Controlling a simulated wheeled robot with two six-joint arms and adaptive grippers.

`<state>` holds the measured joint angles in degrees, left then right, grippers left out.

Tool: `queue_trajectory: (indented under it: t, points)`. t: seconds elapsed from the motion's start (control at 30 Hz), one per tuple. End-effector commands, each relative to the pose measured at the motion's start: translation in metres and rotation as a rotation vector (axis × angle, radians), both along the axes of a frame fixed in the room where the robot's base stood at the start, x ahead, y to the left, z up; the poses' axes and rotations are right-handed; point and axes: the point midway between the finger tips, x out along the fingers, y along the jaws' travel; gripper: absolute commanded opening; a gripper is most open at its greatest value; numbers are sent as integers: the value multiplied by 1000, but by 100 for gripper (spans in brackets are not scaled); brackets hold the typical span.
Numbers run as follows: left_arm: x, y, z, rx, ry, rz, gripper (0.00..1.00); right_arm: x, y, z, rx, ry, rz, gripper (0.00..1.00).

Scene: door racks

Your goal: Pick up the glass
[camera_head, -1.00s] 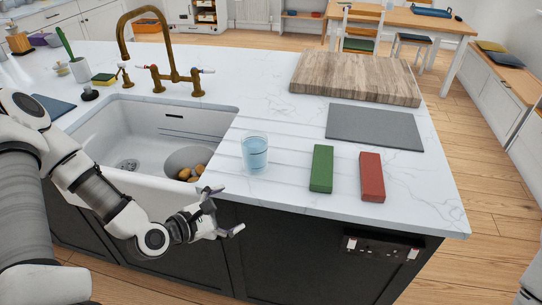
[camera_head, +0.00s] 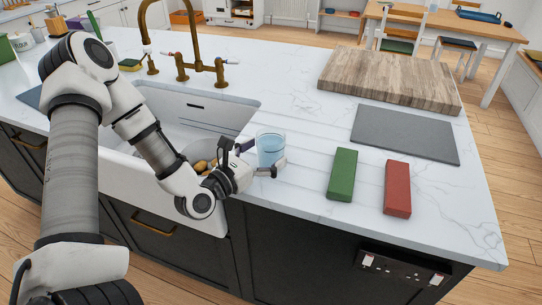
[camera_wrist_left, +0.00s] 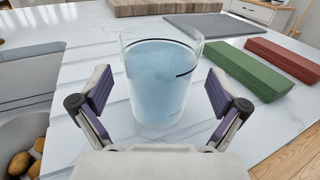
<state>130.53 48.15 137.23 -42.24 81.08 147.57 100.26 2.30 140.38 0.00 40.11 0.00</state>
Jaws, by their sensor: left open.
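The glass (camera_head: 270,147) stands upright on the white marble counter, just right of the sink, and looks filled with pale blue liquid. In the left wrist view the glass (camera_wrist_left: 160,80) is large and central. My left gripper (camera_head: 258,159) is at the counter's front edge, close to the glass. In the left wrist view its two fingers (camera_wrist_left: 160,98) are spread open, one to each side of the glass's near side, with visible gaps. My right gripper is not in view.
A green block (camera_head: 342,174) and a red block (camera_head: 397,188) lie right of the glass. A grey mat (camera_head: 405,133) and a wooden board (camera_head: 390,78) lie behind them. The sink (camera_head: 190,108) with a brass tap (camera_head: 183,72) is to the left.

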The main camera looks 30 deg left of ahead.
Motion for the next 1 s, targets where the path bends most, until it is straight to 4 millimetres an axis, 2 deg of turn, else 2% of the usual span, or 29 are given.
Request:
queue_trajectory:
  t: [0.27,0.3,0.53,1.0]
  points:
    - [6,-1,0,-2,-1,0,98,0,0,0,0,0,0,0]
    - [6,-1,0,-1,-1,0,94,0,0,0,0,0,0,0]
    - [6,-1,0,-1,-1,0,14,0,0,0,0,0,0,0]
    - [6,-1,4,-1,-2,1,13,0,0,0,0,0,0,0]
